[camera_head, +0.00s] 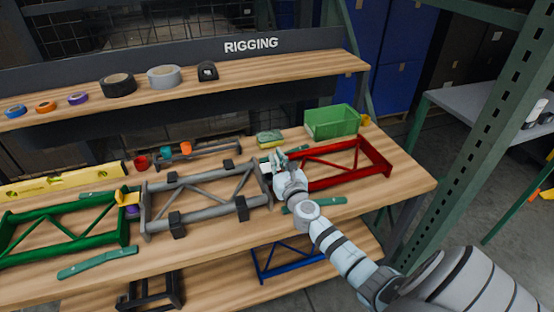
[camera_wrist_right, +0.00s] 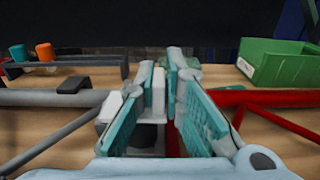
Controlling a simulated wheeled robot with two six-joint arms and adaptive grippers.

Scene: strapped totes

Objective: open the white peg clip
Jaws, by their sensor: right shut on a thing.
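The white peg clip (camera_head: 266,168) sits where the grey truss frame (camera_head: 200,190) meets the red truss frame (camera_head: 345,165), mostly hidden behind my right gripper (camera_head: 280,160). In the right wrist view a white part of the clip (camera_wrist_right: 158,92) stands between the teal fingers of my right gripper (camera_wrist_right: 160,72). Another white part (camera_wrist_right: 108,108) shows outside the left finger. The right gripper is shut on the clip. How far the clip's jaws are apart cannot be told. My left gripper is not in view.
A green bin (camera_head: 332,122) stands behind the red frame. A yellow-green sponge-like block (camera_head: 269,137) lies behind the clip. A green frame (camera_head: 70,228) is at the left, with a yellow clip (camera_head: 127,195) at its joint. Green flat bars lie along the front of the bench.

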